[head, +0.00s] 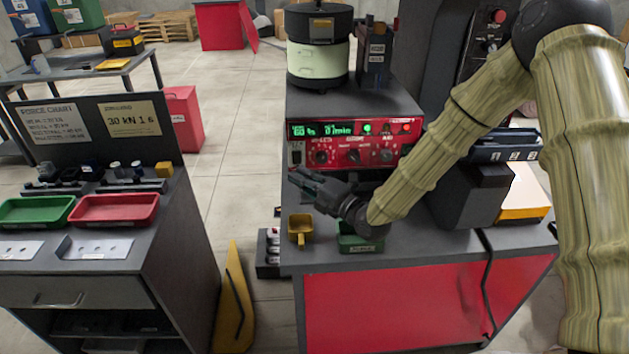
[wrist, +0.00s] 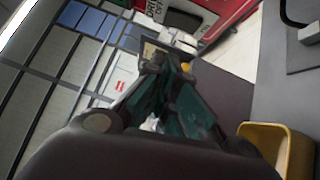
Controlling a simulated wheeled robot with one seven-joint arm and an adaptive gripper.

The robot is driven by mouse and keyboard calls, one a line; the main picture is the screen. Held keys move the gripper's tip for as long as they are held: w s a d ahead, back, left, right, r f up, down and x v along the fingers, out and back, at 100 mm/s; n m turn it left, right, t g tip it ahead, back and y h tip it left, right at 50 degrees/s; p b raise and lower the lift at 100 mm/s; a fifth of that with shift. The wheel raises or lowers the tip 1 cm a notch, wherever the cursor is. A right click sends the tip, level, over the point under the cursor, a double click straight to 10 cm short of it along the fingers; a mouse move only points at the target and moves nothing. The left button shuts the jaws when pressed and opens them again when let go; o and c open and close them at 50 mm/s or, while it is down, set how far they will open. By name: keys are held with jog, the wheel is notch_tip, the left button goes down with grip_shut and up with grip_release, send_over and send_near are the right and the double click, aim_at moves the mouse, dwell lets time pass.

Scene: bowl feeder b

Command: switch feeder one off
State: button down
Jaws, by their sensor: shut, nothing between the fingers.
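The red control panel (head: 355,145) of a feeder faces me in the head view. It has a lit green display (head: 320,129), a green light (head: 367,128), a red button (head: 406,128) and several black knobs. A small pale switch (head: 296,152) seems to sit at its left end; its position is too small to tell. The bowl feeder (head: 318,62) stands on top. My gripper (head: 302,180) is shut and empty, just below the panel's left end. In the wrist view its fingers (wrist: 172,72) point toward a red surface with a white label (wrist: 190,15).
A side table with a green tray (head: 35,211) and a red tray (head: 115,209) stands left, across an open floor gap.

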aim_at(299, 164)
jog(key=shift+w+a+r+p, duration=0.2)
jog(key=shift+w+p, duration=0.15)
jog(key=shift+w, duration=0.8)
jog(key=shift+w+a+r+p, duration=0.15)
jog(key=shift+w+p, duration=0.2)
jog(key=shift+w, duration=0.75)
jog(key=shift+d, duration=0.15)
